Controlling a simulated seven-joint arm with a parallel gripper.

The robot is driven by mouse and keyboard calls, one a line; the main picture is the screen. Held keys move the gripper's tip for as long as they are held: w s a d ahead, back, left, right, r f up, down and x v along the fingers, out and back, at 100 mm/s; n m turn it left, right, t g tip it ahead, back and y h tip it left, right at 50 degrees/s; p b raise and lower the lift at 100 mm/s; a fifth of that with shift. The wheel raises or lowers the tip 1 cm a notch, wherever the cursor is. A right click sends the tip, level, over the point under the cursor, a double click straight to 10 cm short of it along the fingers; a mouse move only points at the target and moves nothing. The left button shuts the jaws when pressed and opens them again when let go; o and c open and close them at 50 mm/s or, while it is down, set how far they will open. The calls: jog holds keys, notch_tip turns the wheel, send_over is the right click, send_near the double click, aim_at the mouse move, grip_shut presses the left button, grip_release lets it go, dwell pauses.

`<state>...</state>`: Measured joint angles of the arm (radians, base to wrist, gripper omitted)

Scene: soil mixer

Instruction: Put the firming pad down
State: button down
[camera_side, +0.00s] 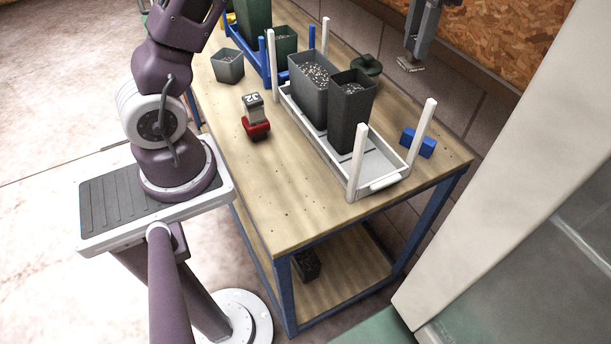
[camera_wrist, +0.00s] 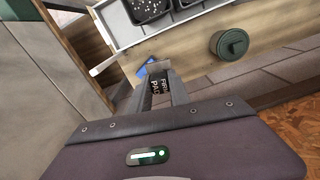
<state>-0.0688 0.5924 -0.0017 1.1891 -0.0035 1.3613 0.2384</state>
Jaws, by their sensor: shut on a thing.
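My gripper (camera_side: 414,62) is in the upper right of the side view, held in the air past the bench's back edge. It is shut on the firming pad. In the wrist view the firming pad (camera_wrist: 159,84) is a dark block with pale lettering between the fingertips (camera_wrist: 160,79). In the side view only a small pale, greyish end of the pad (camera_side: 411,66) shows below the fingers. It appears clear of the bench and touches nothing that I can see.
A white tray (camera_side: 384,177) with upright posts holds two tall grey pots (camera_side: 350,112) of soil. A dark green round thing (camera_side: 367,65) and a blue block (camera_side: 418,143) lie behind it. A red-based grey block (camera_side: 256,127) stands left. The bench front (camera_side: 285,215) is clear.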

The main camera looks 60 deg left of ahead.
jog(key=s+d+r+m, duration=0.1)
jog(key=s+d+m, duration=0.5)
jog(key=s+m, duration=0.45)
jog(key=s+d+r+m, duration=0.1)
jog(key=s+d+m, duration=0.5)
jog(key=s+m, duration=0.4)
jog(key=s+a+f+m, duration=0.1)
jog(key=a+f+m, duration=0.1)
jog(key=f+m, duration=0.2)
jog(key=s+a+f+m, duration=0.2)
jog(key=f+m, duration=0.3)
jog(key=f, duration=0.4)
jog(key=s+a+f+m, duration=0.2)
jog(key=f+m, duration=0.2)
jog(key=f, duration=0.3)
jog(key=shift+a+f+m, duration=0.1)
jog(key=shift+m, duration=0.15)
jog(key=shift+f, duration=0.15)
jog(key=c, duration=1.2)
grip_release()
